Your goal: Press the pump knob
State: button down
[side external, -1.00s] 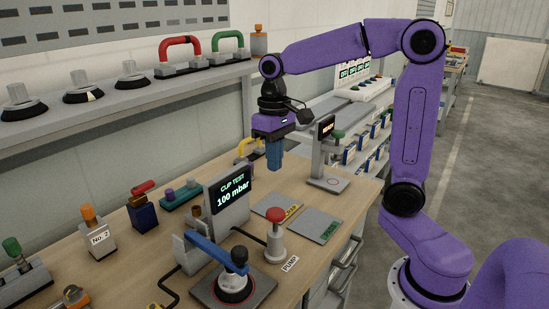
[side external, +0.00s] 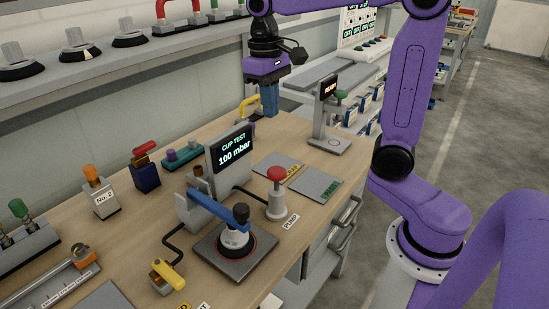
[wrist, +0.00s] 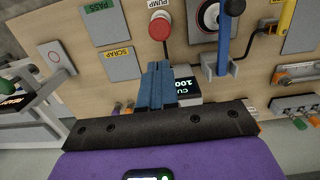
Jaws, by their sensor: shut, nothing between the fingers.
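The pump knob (side external: 277,173) is a red mushroom-shaped cap on a grey cylindrical body (side external: 277,206), upright on the wooden bench beside the PUMP label (side external: 291,221). In the wrist view the red knob (wrist: 159,27) shows near the top, just beyond my fingertips. My gripper (side external: 270,113) has blue fingers pressed together and pointing down, with nothing between them. It is above the bench and apart from the knob, higher in the side view. The shut fingers also show in the wrist view (wrist: 158,66).
The CUP TEST display (side external: 232,150) reads 100 mbar. A blue lever (side external: 219,213) reaches over a suction cup on a grey plate (side external: 234,260). The SCRAP plate (side external: 277,167) and PASS plate (side external: 315,185) lie flat near the knob. A small display stand (side external: 329,110) stands behind them.

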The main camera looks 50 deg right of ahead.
aim_at(275, 169)
jog(key=shift+f, duration=0.1)
jog(key=f, duration=0.9)
jog(key=s+f, duration=0.1)
jog(key=f, duration=0.4)
jog(key=shift+d+f, duration=0.1)
jog(key=shift+f, duration=1.7)
jog(key=shift+s, duration=0.1)
notch_tip(275, 169, up, 14)
jog(key=w, duration=0.1)
jog(key=shift+w+r, duration=0.15)
jog(key=shift+r, duration=0.05)
